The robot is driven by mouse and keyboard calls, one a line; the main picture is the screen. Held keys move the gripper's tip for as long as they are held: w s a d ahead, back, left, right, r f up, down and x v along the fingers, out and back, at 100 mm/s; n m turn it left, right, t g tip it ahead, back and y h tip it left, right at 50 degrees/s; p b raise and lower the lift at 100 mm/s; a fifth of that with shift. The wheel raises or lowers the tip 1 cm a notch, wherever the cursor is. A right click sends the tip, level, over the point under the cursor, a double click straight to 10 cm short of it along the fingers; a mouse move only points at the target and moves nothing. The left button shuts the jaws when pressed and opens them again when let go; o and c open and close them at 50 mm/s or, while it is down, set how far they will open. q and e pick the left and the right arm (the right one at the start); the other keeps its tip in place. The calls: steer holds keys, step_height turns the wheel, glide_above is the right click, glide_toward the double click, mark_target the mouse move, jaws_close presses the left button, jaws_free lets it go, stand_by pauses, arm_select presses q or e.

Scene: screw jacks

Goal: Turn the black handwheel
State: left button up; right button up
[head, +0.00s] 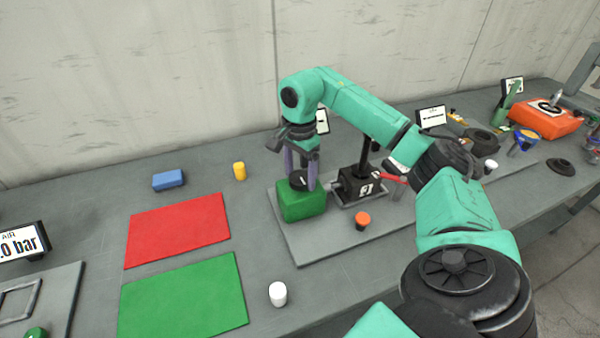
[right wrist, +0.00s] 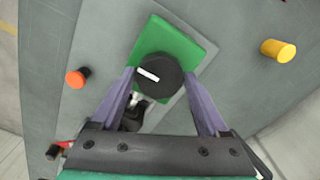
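The black handwheel (head: 298,180) sits on top of a green block (head: 302,206) on a grey plate. In the right wrist view the handwheel (right wrist: 160,77) is a round black disc with a white mark, over the green block (right wrist: 197,50). My right gripper (head: 301,178) points down from above with its fingers apart. In the right wrist view its fingertips (right wrist: 159,72) stand on opposite sides of the handwheel. They look very close to its rim; I cannot tell whether they touch it. My left gripper is not in view.
A black jack body with a red lever (head: 392,178) stands right of the green block. An orange knob (head: 362,220) is in front. Red (head: 178,230) and green (head: 185,295) mats, a blue block (head: 168,180), a yellow cylinder (head: 239,171) and a white one (head: 278,294) lie left.

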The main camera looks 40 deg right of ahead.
steer(key=c, duration=0.8)
steer(key=shift+m, duration=0.3)
